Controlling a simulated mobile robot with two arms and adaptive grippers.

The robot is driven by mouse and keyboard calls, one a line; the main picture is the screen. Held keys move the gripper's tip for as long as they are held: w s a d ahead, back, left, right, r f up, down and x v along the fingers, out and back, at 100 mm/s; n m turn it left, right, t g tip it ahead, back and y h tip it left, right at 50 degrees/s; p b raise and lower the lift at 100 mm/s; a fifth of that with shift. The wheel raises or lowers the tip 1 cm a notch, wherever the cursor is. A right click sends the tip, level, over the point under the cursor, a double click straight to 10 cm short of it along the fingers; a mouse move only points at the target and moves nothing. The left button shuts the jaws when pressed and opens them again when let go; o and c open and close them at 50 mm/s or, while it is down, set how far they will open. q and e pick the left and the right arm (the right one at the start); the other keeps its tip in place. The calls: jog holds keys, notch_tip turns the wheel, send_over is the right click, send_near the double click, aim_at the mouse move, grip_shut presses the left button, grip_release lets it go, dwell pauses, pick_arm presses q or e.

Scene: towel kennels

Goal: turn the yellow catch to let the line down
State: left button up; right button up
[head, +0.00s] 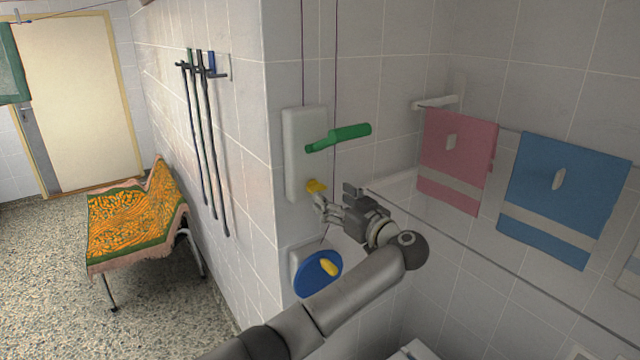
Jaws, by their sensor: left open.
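A green crank handle (340,136) juts to the right from the same box. Two thin purple lines (335,60) run up the wall above it. My left gripper (332,203) is open and empty, just below and to the right of the catch. Its fingers point toward the wall. I cannot tell whether a finger touches the catch. My right gripper is not in view.
Below the gripper a blue disc (312,281) with a yellow knob (329,268) is on the wall, close to my arm. A pink towel (462,150) and a blue towel (560,185) hang at right. A covered bench (135,215) and long-handled tools (200,130) are at left.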

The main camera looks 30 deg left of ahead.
aim_at(320, 189)
pick_arm(q)
jog(key=p+x, duration=0.1)
jog(key=x, duration=0.4)
jog(key=shift+r+p, duration=0.15)
jog(key=shift+p, duration=0.15)
jog(key=shift+x, duration=0.8)
jog(key=shift+c, duration=1)
jog(key=c, duration=0.8)
